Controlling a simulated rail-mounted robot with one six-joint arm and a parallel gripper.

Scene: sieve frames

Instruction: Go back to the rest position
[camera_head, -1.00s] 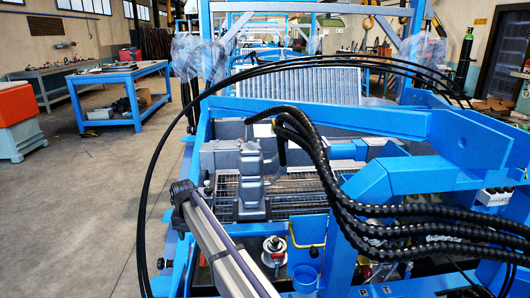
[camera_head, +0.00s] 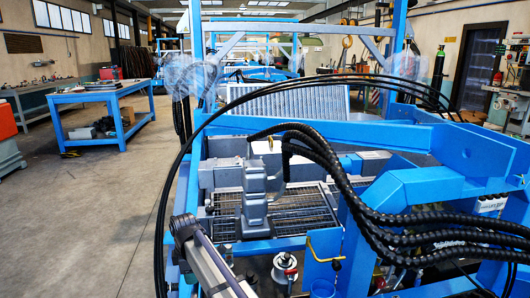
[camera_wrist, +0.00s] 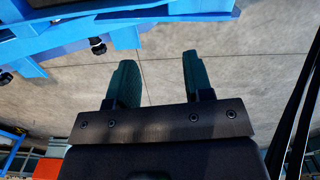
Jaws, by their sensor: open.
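My gripper (camera_wrist: 158,58) shows in the wrist view with its two dark green fingers well apart. Nothing is between them but grey concrete floor (camera_wrist: 230,70) behind. The gripper is not recognisable in the head view. A grey and black link of my arm shows at the bottom left of the head view. Wire-mesh sieve frames (camera_head: 300,215) lie flat inside the blue machine frame (camera_head: 395,138) in the head view. A grey stepped metal body (camera_head: 256,195) stands in front of part of the mesh and hides it.
Thick black hoses (camera_head: 345,190) arch over the machine's right side. A blue workbench (camera_head: 98,98) stands at left beyond open floor (camera_head: 90,210). Blue steel parts (camera_wrist: 120,18) cross the top of the wrist view, and dark cables show at its right edge.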

